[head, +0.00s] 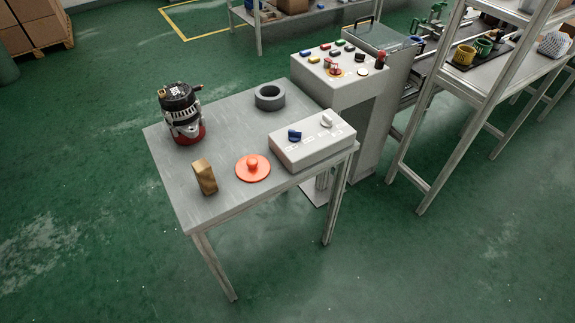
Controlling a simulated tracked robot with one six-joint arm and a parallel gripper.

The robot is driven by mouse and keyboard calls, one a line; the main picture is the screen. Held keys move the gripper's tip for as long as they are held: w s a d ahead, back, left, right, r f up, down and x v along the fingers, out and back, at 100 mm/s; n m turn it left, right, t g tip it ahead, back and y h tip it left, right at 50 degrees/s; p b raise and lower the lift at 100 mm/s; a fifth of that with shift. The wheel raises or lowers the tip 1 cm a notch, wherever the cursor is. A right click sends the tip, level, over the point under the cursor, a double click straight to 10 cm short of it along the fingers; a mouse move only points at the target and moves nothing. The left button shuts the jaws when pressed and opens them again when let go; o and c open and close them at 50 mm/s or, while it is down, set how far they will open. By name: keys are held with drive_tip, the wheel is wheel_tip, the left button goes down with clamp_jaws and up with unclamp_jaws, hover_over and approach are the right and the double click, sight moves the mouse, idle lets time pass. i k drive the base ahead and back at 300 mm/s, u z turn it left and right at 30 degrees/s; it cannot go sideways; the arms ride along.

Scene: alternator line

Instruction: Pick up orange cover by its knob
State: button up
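The orange cover (253,173) is a flat round disc lying on the grey table (215,148) near its front edge. Its knob (252,161) stands up from the middle of the disc. Nothing covers it. My gripper is not in view.
A brown block (204,177) stands close left of the cover. A white switch box (312,140) with blue and white knobs sits close right. An alternator (182,114) on a red base and a dark ring (269,97) stand farther back. A button console (340,75) adjoins the table. The front floor is clear.

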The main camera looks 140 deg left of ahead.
sight(250, 168)
drive_tip(key=z, duration=2.9)
drive_tip(key=k, duration=2.5)
drive_tip(key=u, duration=0.05)
